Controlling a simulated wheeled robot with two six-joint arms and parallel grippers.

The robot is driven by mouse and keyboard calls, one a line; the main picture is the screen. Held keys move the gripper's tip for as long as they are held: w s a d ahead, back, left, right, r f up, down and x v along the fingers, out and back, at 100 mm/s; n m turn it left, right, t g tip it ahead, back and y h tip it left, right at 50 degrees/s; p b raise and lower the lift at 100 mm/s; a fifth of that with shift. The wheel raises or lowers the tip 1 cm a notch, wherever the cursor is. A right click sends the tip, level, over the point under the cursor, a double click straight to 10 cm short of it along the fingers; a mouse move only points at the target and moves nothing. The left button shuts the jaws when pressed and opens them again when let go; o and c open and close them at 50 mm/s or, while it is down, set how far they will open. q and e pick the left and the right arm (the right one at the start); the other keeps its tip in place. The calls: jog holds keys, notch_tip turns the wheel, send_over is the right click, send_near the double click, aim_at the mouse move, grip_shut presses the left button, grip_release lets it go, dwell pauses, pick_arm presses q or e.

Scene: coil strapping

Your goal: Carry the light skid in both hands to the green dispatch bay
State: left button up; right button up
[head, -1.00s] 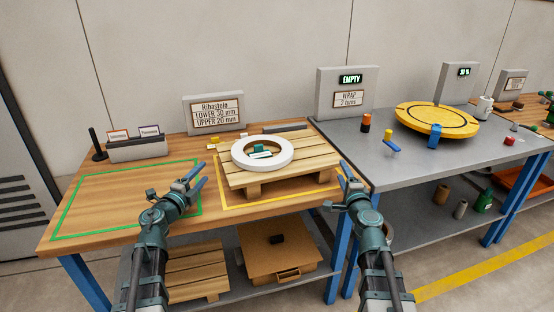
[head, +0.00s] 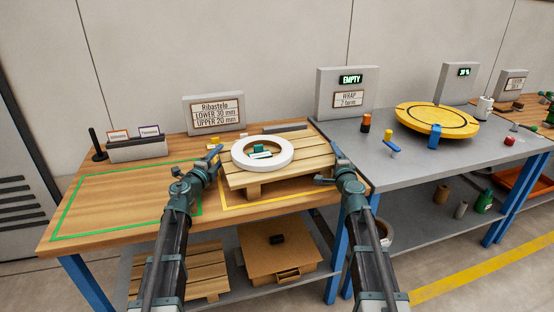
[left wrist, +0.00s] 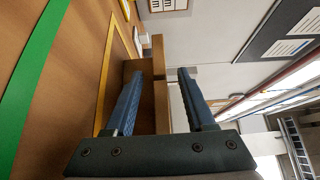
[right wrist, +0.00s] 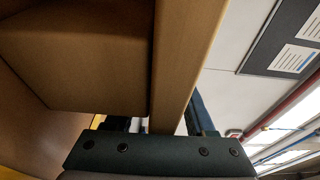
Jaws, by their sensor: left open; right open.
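The light wooden skid (head: 312,160) stands level on the left bench with a white ring coil (head: 240,159) on its slatted deck. The green-outlined dispatch bay (head: 124,228) is empty, to the skid's left. My left gripper (head: 216,156) is open at the skid's left side; in the left wrist view (left wrist: 160,73) the skid's edge (left wrist: 160,95) lies between the fingers, not gripped. My right gripper (head: 331,166) is open at the skid's right side. In the right wrist view a deck board (right wrist: 185,60) runs between its fingers, which are partly hidden.
A yellow outline (head: 262,203) surrounds the skid. A card holder (head: 137,151) and a black post (head: 96,147) stand behind the green bay. A sign (head: 214,113) stands behind. The grey bench with a yellow turntable (head: 437,118) adjoins on the right.

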pick_arm(q)
grip_shut()
pick_arm(e)
grip_shut()
dwell(1.2)
